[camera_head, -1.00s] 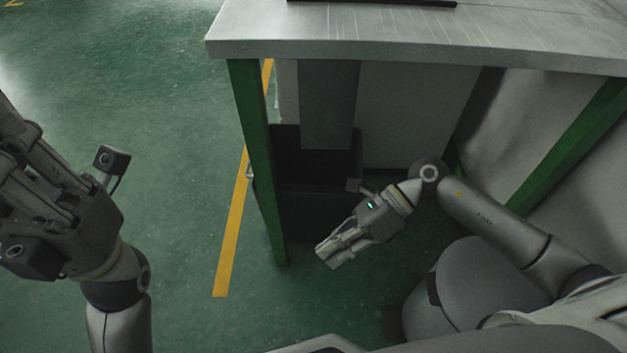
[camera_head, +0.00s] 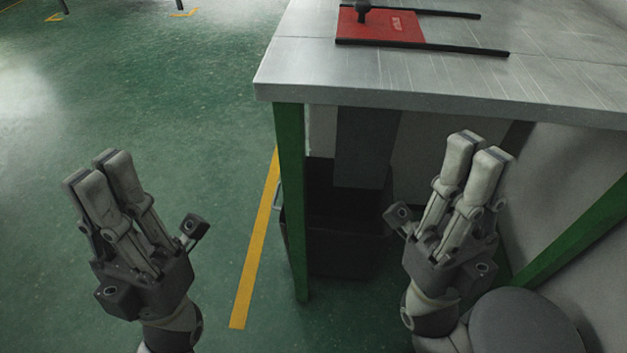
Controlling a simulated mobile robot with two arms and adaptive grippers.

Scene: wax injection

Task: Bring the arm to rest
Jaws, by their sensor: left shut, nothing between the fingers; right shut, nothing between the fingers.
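My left gripper (camera_head: 97,172) is at the lower left, over the green floor. Its fingers point up in the picture, and it is shut and empty. My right gripper (camera_head: 478,150) is at the right, in front of the table's underside and below its front edge. Its fingers also point up, and it is shut and empty. Neither gripper touches anything that I can see.
A metal-topped table (camera_head: 430,75) with green legs (camera_head: 291,200) stands at the upper right. A red plate (camera_head: 388,28) with a dark knob lies on it between black rails. A dark bin (camera_head: 335,235) stands underneath. The green floor (camera_head: 150,85) at left is clear.

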